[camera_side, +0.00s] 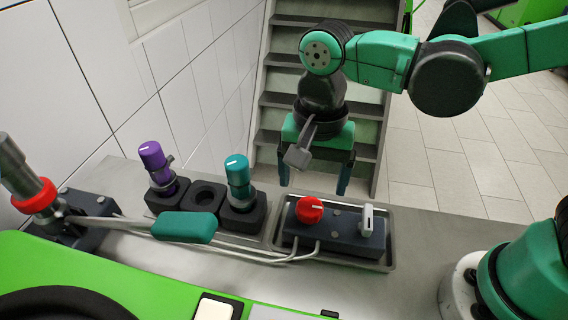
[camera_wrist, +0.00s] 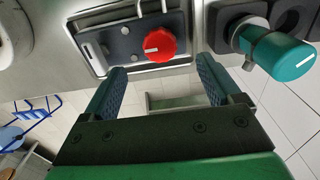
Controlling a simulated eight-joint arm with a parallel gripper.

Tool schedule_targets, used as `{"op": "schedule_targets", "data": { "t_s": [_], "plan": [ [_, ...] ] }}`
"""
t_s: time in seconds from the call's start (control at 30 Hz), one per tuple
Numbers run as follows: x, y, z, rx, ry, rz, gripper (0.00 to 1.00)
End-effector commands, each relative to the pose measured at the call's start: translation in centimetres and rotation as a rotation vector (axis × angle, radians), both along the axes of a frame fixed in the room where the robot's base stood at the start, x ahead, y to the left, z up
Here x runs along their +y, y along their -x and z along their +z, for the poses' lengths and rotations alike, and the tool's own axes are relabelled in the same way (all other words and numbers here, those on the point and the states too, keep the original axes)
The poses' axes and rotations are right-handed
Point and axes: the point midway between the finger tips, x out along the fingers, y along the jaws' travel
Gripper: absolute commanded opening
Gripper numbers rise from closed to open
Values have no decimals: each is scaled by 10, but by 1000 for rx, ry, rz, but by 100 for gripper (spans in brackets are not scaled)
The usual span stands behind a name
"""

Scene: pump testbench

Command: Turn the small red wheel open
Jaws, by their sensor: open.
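The small red wheel (camera_side: 309,209) sits on the left part of a dark block (camera_side: 345,229) in a grey metal tray, with a white line on its top. In the wrist view the red wheel (camera_wrist: 159,45) lies just beyond the fingertips, roughly midway between them. My gripper (camera_side: 313,190) is open and empty, above and behind the wheel at the tray's far side, not touching it. The two fingers show apart in the wrist view (camera_wrist: 162,68). A white lever (camera_side: 367,220) stands on the right of the same block.
A teal-capped cylinder (camera_side: 238,180) and a purple-capped cylinder (camera_side: 154,165) stand in a dark holder left of the tray. A larger red ring (camera_side: 36,196) is on a pipe at far left. Hoses run along the front.

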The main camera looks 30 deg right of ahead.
Motion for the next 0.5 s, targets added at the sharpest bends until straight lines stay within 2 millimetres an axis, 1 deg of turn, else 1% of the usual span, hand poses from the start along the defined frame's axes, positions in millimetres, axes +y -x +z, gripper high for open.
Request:
{"op": "schedule_targets", "data": {
  "t_s": [0.4, 0.5],
  "plan": [
    [0, 0, -43, 2, 1, -6, 84],
    [0, 0, -50, 1, 1, -6, 84]
  ]
}}
